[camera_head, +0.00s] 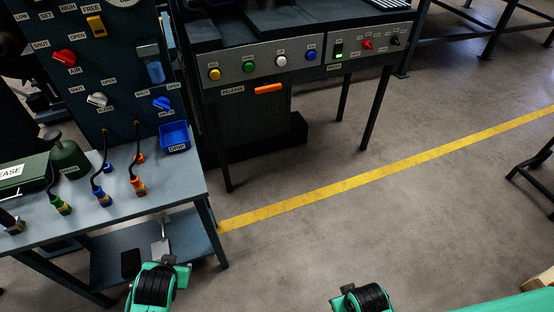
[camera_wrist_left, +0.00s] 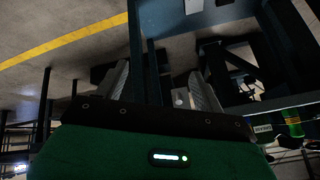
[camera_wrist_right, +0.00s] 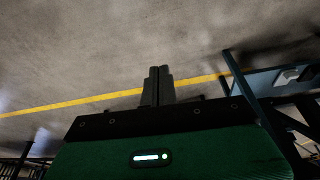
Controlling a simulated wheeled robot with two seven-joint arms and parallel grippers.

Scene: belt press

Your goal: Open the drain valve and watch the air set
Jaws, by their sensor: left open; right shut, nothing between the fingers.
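The blue drain valve knob (camera_head: 162,103) is on the dark upright panel (camera_head: 120,70) at the upper left, between SHUT and OPEN labels. Its handle looks tilted; I cannot tell its exact setting. Above it is the air set, with a bluish bowl (camera_head: 155,72); its contents are too small to make out. A blue tray (camera_head: 174,138) is below the valve. My left gripper is open and empty in the left wrist view (camera_wrist_left: 163,82), low by the bench's front edge, well away from the valve. My right gripper (camera_wrist_right: 158,72) is shut and empty over open floor.
The panel also carries a red air knob (camera_head: 65,57), a white knob (camera_head: 97,99) and a yellow switch (camera_head: 96,26). Several cables with coloured plugs lie on the bench (camera_head: 180,180). A press table with buttons (camera_head: 300,62) stands at centre.

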